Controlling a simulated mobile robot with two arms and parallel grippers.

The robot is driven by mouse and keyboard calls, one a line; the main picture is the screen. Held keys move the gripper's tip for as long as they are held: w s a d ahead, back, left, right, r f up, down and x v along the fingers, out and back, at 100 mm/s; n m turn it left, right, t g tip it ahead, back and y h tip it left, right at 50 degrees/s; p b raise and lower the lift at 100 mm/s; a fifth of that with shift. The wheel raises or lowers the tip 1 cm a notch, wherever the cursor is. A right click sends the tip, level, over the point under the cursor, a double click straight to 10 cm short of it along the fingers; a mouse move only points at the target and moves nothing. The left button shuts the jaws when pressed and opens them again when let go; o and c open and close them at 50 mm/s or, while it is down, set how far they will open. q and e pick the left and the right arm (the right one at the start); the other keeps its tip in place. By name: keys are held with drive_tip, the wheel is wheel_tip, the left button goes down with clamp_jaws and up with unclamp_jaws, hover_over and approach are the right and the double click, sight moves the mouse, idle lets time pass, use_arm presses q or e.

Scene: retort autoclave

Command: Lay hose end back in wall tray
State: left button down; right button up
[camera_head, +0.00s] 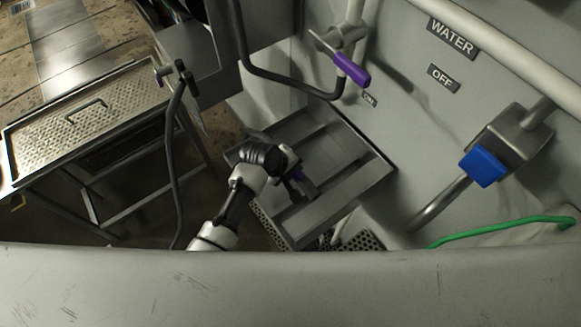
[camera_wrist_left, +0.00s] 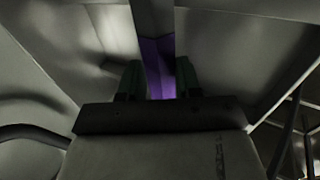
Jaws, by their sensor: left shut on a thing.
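The wall tray (camera_head: 372,172) is a grey metal trough fixed to the wall in the middle of the head view. My left gripper (camera_head: 296,178) is over the tray, at its left part, and is shut on the purple hose end (camera_head: 305,188). In the left wrist view the dark fingers (camera_wrist_left: 159,82) stand on either side of the purple hose end (camera_wrist_left: 157,60), with a grey length beyond it. Whether the hose end touches the tray floor is hidden by my gripper and wrist. My right gripper is not in view.
A purple-handled valve (camera_head: 351,70) is on the wall above the tray, near a dark looped hose (camera_head: 285,85). A blue-handled valve (camera_head: 482,166) and a green hose (camera_head: 500,229) are to the right. A perforated metal table (camera_head: 85,120) stands left.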

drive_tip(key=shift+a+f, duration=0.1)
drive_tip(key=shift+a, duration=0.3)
use_arm(q)
drive_tip(key=shift+f, duration=0.15)
drive_tip(key=shift+f, duration=0.15)
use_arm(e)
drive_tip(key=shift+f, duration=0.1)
use_arm(q)
drive_tip(key=c, duration=1.1)
unclamp_jaws()
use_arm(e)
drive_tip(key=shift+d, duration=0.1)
use_arm(q)
drive_tip(key=o, duration=0.4)
use_arm(e)
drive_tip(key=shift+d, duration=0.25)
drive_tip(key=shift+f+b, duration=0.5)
drive_tip(key=shift+b, duration=0.2)
use_arm(q)
drive_tip(key=v, duration=1)
drive_tip(key=shift+r, duration=0.35)
